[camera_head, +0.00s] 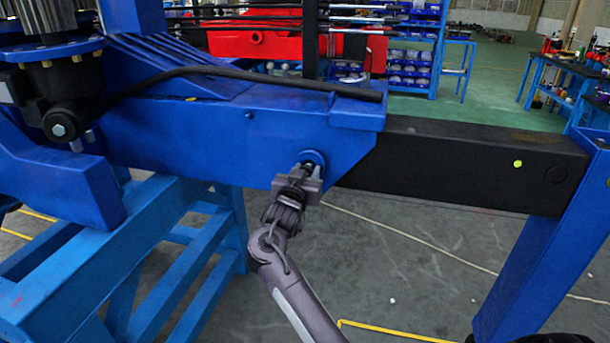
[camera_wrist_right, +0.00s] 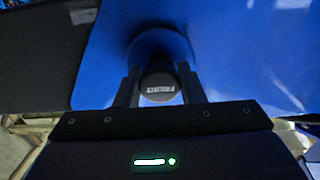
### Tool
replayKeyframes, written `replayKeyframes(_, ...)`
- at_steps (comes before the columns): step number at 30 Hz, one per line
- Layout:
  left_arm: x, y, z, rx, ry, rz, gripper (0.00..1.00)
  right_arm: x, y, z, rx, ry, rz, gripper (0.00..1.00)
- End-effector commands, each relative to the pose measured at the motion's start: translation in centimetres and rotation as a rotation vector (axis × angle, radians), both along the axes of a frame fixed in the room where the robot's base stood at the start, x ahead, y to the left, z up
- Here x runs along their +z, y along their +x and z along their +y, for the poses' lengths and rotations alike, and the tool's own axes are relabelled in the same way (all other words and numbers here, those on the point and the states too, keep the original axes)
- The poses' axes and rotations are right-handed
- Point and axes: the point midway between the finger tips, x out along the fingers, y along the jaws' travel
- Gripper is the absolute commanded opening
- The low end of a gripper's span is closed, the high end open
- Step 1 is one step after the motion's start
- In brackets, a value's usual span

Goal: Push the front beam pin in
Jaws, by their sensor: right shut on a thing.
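The blue crane beam (camera_head: 225,135) runs across the head view, with a black inner beam (camera_head: 460,160) coming out of its right end. My right gripper (camera_head: 309,172) is at a round blue collar (camera_head: 314,156) on the beam's side face. In the right wrist view, the two dark fingers (camera_wrist_right: 160,90) are shut around the round dark head of the front beam pin (camera_wrist_right: 161,85), which carries light lettering. The pin's head stands out in front of the blue beam face; how deep its shaft sits is hidden. My left gripper is not in view.
A blue support stand (camera_head: 120,250) is under the beam on the left, and a blue upright (camera_head: 550,235) stands at the right end. A black hose (camera_head: 230,75) lies along the beam's top. The grey floor below the black beam is mostly clear.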

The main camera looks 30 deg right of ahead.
Motion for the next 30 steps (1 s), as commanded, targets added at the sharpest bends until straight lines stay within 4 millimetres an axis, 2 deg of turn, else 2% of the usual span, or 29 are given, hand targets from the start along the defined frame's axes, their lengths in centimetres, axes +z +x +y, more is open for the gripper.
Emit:
replayKeyframes(1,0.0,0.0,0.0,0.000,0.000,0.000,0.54,0.4,0.1,-0.1,0.000,-0.005,-0.007,0.38)
replayKeyframes(5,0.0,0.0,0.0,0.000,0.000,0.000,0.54,0.4,0.0,-0.1,0.000,-0.004,-0.006,0.55)
replayKeyframes(15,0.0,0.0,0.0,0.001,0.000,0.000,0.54,0.2,-0.2,0.3,0.001,-0.002,-0.004,0.55)
replayKeyframes(24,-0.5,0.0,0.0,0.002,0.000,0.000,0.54,0.0,-3.3,3.9,0.002,0.002,-0.005,0.55)
replayKeyframes(30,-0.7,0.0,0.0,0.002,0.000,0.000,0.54,0.1,-4.8,5.6,0.000,-0.001,-0.003,0.55)
